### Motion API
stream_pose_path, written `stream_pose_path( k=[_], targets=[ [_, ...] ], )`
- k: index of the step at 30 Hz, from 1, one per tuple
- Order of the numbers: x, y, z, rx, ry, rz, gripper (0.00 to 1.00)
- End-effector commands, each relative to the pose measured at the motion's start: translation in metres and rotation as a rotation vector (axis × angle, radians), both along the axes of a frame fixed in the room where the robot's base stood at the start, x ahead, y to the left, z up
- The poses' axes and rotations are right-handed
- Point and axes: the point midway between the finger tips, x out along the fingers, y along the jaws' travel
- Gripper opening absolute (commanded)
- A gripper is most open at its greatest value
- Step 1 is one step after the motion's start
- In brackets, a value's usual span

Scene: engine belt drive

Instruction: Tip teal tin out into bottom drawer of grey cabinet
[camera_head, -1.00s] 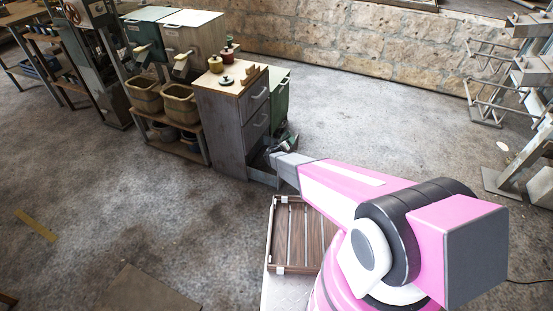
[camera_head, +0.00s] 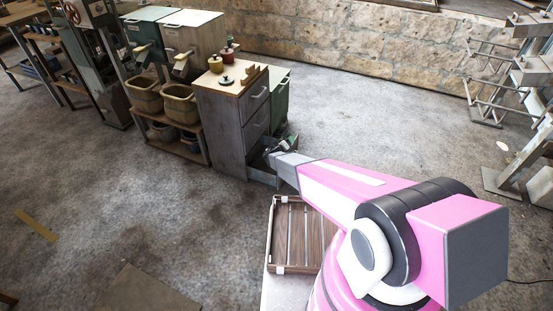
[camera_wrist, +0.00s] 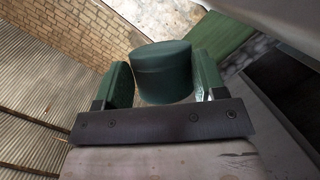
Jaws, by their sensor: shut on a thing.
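The teal tin (camera_wrist: 163,72) is between the two green-padded fingers of my gripper (camera_wrist: 164,80) in the wrist view, and the gripper is shut on it. Its contents do not show. The grey cabinet (camera_head: 228,130) stands left of my arm in the head view. Its bottom drawer (camera_head: 262,177) is pulled out, and my gripper (camera_head: 278,146) is at the drawer, close to the cabinet front. My arm hides part of the drawer, and its inside is hard to see. The tin is too small to make out clearly in the head view.
Several small pots and a wooden block sit on the cabinet's top (camera_head: 232,80). A green cabinet (camera_head: 280,101) stands right behind it. A shelf with bins (camera_head: 180,103) is to the left. A slatted wooden crate (camera_head: 291,232) lies below my arm. The floor at left is mostly clear.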

Motion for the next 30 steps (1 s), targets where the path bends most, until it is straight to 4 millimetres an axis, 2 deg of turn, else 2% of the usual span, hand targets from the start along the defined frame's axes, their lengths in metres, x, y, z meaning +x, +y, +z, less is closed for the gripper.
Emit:
stream_pose_path(
  k=[30],
  targets=[
    [0.0003,0.0007,0.0007,-0.092,0.012,0.0,0.28]
  ],
)
